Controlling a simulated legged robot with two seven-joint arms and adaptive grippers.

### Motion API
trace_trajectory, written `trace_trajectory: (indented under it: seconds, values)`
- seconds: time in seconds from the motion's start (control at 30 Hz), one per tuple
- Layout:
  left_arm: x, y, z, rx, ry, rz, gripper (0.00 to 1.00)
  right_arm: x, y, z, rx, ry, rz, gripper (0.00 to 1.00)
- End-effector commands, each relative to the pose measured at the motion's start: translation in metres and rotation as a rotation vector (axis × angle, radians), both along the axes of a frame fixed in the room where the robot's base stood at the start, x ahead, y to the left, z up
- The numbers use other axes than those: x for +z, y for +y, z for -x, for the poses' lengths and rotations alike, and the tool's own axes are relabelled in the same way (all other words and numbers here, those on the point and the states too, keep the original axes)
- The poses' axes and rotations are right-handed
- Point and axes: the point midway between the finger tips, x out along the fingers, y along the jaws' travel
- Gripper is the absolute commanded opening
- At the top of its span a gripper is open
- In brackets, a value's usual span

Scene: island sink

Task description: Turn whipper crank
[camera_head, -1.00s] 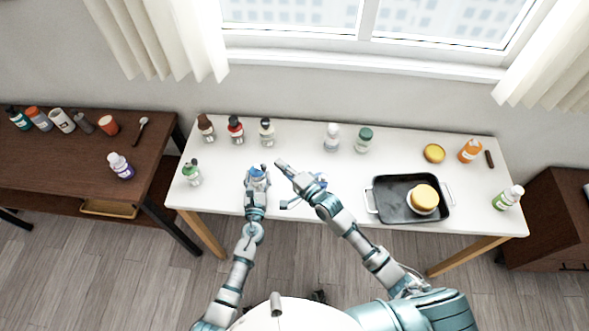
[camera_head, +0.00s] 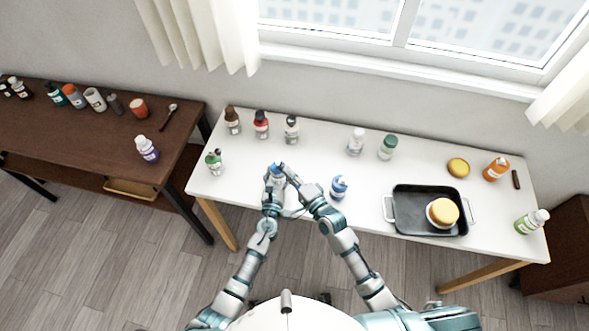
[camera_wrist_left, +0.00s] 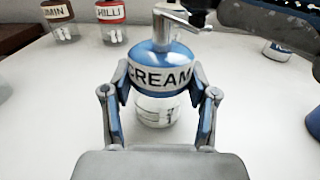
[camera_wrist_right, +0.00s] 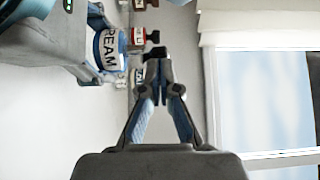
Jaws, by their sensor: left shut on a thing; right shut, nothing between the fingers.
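The cream whipper is a clear jar with a blue lid and a CREAM label (camera_wrist_left: 160,75). A grey crank (camera_wrist_left: 180,18) sits on its top. In the head view the whipper (camera_head: 278,169) is at the table's front left, partly hidden. My left gripper (camera_head: 275,181) is shut around the jar, one finger on each side (camera_wrist_left: 160,97). My right gripper (camera_head: 289,171) is shut and empty, just right of the whipper's top. In the right wrist view its closed tips (camera_wrist_right: 158,53) are beside the CREAM label (camera_wrist_right: 108,48); contact with the crank cannot be told.
A blue-capped bottle (camera_head: 339,187) stands right of my right gripper. A black pan (camera_head: 410,221) holds a yellow-topped item (camera_head: 442,212). Several spice bottles, including a red one (camera_head: 261,125), line the back. A green-capped bottle (camera_head: 214,162) stands left. The middle table is mostly clear.

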Motion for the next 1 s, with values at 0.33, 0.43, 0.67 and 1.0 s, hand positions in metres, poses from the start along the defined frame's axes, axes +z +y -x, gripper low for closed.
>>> trace_trajectory:
  seconds: [0.33,0.43,0.67,1.0]
  values:
    - [0.001,0.000,0.000,0.000,-0.001,0.000,0.20,-0.001,-0.006,0.000,-0.001,0.000,0.002,0.00]
    - [0.001,0.000,0.000,0.000,-0.001,0.000,0.20,-0.001,-0.020,0.001,-0.001,-0.001,0.005,0.00]
    - [0.001,0.000,0.000,0.000,-0.001,0.000,0.20,-0.003,-0.043,0.039,0.001,0.004,-0.001,0.00]
    - [0.000,0.001,-0.001,0.000,0.000,0.000,0.19,-0.002,-0.049,0.096,0.000,0.003,0.002,0.00]
